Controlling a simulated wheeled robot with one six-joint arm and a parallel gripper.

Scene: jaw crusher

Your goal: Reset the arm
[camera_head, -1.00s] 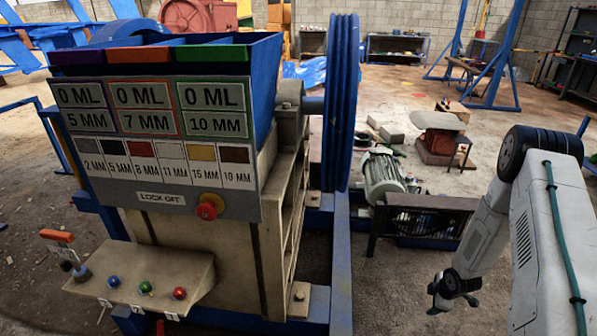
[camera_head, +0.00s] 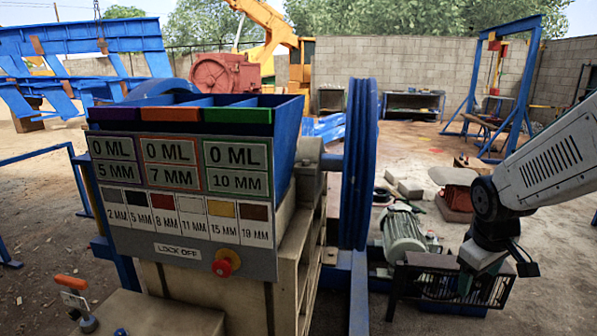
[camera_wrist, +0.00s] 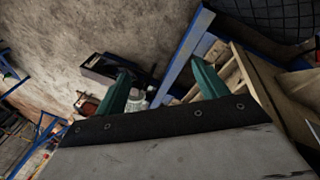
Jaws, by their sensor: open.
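My arm comes in from the right edge of the head view, and my gripper (camera_head: 487,268) hangs down at its end, in front of the motor's belt guard. In the wrist view its two green fingers (camera_wrist: 165,82) stand wide apart with nothing between them. The jaw crusher (camera_head: 290,245) stands left of my gripper, with a blue flywheel (camera_head: 361,165) on its side. Its sign panel (camera_head: 182,190) shows 0 ML readings and MM sizes, above a red knob (camera_head: 222,268).
The green motor (camera_head: 403,235) and its dark guard (camera_head: 420,275) stand on the floor right of the crusher. An orange-handled lever (camera_head: 72,283) is at the lower left.

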